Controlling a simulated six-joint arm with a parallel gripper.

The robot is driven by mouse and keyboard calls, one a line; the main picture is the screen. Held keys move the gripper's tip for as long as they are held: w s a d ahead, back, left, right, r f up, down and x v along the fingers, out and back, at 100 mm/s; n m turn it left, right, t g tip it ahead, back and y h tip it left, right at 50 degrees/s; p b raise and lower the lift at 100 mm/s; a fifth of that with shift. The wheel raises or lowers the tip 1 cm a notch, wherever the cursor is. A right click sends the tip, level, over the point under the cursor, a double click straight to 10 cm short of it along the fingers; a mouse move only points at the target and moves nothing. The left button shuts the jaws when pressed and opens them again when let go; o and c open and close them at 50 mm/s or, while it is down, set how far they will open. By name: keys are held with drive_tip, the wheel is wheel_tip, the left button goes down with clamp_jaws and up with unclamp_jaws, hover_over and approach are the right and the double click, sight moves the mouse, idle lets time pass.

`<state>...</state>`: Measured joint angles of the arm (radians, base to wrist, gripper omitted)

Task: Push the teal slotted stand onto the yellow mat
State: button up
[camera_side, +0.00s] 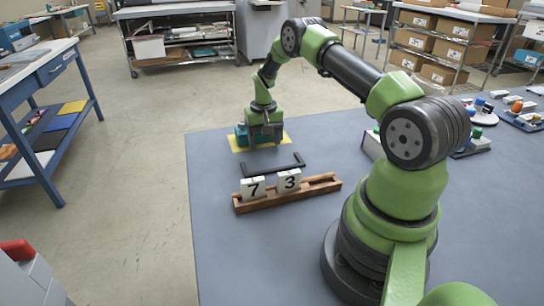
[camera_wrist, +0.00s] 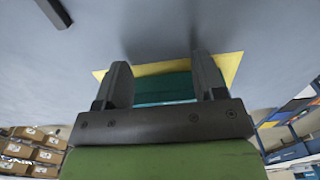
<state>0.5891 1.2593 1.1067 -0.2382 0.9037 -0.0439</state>
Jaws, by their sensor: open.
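The teal slotted stand (camera_side: 240,136) is at the far end of the blue-grey table, partly hidden by my gripper. In the wrist view part of the teal stand (camera_wrist: 163,88) shows between my two fingers. The yellow mat (camera_side: 237,149) shows around and under it in the side view; a yellow strip and corner of the mat (camera_wrist: 231,66) show in the wrist view. The stand appears to be over the mat, but its full outline is hidden. My gripper (camera_side: 265,142) is low at the stand, fingers apart (camera_wrist: 161,68). Contact cannot be told.
A black bar handle (camera_side: 287,165) lies nearer the camera than the mat. A wooden rack (camera_side: 318,185) holds number blocks 7 (camera_side: 253,188) and 3 (camera_side: 289,181). Small parts and trays stand on the table's right. The table's left edge is near the mat.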

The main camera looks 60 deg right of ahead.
wheel_tip(320, 180, up, 12)
idle(1.1)
drive_tip(key=s+a+r+n+t, duration=0.2)
drive_tip(key=s+a+r+t, duration=0.15)
drive_tip(key=a+r, duration=1.15)
drive_tip(key=s+a+r+n+t+y, duration=0.1)
drive_tip(key=s+a+t, duration=0.1)
drive_tip(key=s+a, duration=0.3)
drive_tip(key=s+a+r+n+t+y, duration=0.1)
drive_tip(key=s+a, duration=0.4)
drive_tip(key=s, duration=0.6)
drive_tip(key=shift+s+a+r+n+t, duration=0.2)
drive_tip(key=shift+a+r+n+t, duration=0.15)
drive_tip(key=shift+r+n, duration=0.15)
